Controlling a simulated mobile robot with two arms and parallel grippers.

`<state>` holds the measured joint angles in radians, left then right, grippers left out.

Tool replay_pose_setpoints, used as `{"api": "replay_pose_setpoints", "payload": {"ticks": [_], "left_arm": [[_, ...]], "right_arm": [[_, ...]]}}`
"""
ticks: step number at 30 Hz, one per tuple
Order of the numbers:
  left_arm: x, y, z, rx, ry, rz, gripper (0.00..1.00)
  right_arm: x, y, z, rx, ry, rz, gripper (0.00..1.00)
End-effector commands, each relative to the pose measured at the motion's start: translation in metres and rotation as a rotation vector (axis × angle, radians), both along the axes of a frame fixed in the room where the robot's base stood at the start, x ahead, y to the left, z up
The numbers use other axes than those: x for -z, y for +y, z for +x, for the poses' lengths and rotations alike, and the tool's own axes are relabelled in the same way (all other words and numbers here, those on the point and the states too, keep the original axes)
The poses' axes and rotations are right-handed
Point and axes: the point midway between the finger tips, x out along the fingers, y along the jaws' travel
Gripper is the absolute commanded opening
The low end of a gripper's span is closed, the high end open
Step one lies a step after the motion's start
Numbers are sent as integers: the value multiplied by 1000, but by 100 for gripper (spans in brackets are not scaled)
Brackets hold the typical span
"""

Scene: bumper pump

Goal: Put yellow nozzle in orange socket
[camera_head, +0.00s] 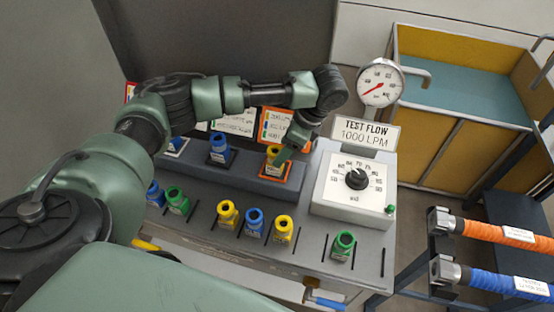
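A yellow nozzle (273,153) stands roughly upright at the orange-edged socket (288,179) on the raised rear step of the bench. Whether it is fully seated cannot be told. My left arm reaches across from the left, and its gripper (285,150) points down right at this nozzle, at its right side. The fingers are small and partly hidden, so I cannot tell if they are shut on it. Two more yellow nozzles, one left (228,214) and one right (283,228), stand in the front row. My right gripper is not in view.
Blue nozzles (254,222) and green nozzles (343,245) share the front row. A blue nozzle (219,148) stands on the rear step. A test flow panel (356,184) with dial and gauge (380,83) rises close to the right. Hoses (505,235) lie on a rack at far right.

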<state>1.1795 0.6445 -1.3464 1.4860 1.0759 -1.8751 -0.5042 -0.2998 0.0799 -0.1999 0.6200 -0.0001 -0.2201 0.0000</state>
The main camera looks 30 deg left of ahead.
Motion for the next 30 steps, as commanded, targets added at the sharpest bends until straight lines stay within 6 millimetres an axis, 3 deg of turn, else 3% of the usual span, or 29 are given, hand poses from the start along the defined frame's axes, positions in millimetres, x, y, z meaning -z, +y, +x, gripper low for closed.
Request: {"api": "replay_pose_setpoints", "payload": {"ticks": [6,10,30], "left_arm": [[-36,-15,5,1,-2,-1,63],[-47,-19,6,0,0,-1,63],[-50,-20,6,0,1,0,63]], "right_arm": [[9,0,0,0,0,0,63],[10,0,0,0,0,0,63],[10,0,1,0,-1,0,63]]}}
